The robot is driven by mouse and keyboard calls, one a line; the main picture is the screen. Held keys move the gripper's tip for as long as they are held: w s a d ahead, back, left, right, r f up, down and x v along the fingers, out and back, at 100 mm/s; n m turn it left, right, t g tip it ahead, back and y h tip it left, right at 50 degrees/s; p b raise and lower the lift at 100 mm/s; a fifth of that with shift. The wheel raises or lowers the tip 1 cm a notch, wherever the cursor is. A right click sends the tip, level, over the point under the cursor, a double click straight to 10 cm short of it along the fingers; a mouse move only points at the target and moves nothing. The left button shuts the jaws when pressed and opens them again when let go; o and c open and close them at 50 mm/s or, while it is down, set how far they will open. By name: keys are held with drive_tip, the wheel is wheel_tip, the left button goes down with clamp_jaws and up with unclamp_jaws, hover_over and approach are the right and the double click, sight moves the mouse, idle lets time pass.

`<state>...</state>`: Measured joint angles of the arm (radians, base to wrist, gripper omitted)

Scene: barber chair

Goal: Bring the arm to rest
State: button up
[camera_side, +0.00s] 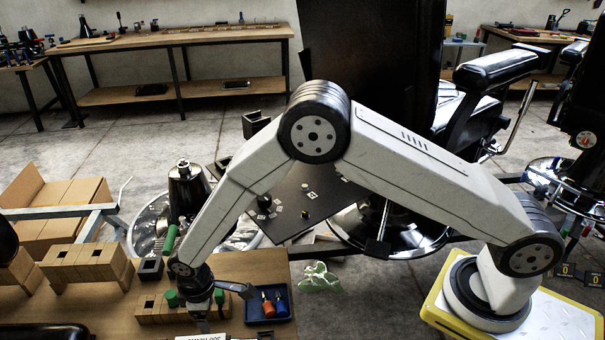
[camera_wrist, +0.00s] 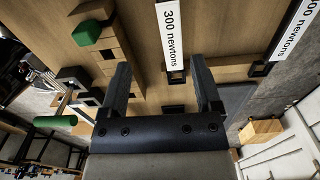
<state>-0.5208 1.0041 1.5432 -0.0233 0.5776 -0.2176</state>
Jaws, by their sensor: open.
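My gripper (camera_side: 224,306) is low over the wooden bench at the lower left of the side view, with my arm bent above it. In the wrist view my gripper (camera_wrist: 160,76) shows two dark fingers spread wide apart, with nothing held between them. The bench top (camera_wrist: 220,30) fills much of that view beyond the fingers. A white label reading "300 newtons" (camera_wrist: 170,35) lies past the fingertips. I cannot tell whether a fingertip touches anything.
Close by are a row of wooden blocks (camera_side: 155,309) with green pegs (camera_side: 171,298) and a dark blue tray (camera_side: 268,316) with small coloured items. A larger block stack (camera_side: 84,262) stands left. A dark cone-shaped object (camera_side: 187,192) stands behind. A barber chair (camera_side: 515,78) is at right.

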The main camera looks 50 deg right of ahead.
drive_tip(key=s+d+r+m+t, duration=0.1)
drive_tip(key=s+d+r+m, duration=0.25)
drive_tip(key=d+r, duration=0.95)
drive_tip(key=s+d+r+m+t, duration=0.1)
drive_tip(key=s+d+r+m, duration=0.3)
drive_tip(key=s+d, duration=0.7)
drive_tip(key=shift+s+d+m, duration=0.4)
drive_tip(key=shift+s+m, duration=0.1)
drive_tip(key=shift+m, duration=0.05)
drive_tip(key=shift+r, duration=0.1)
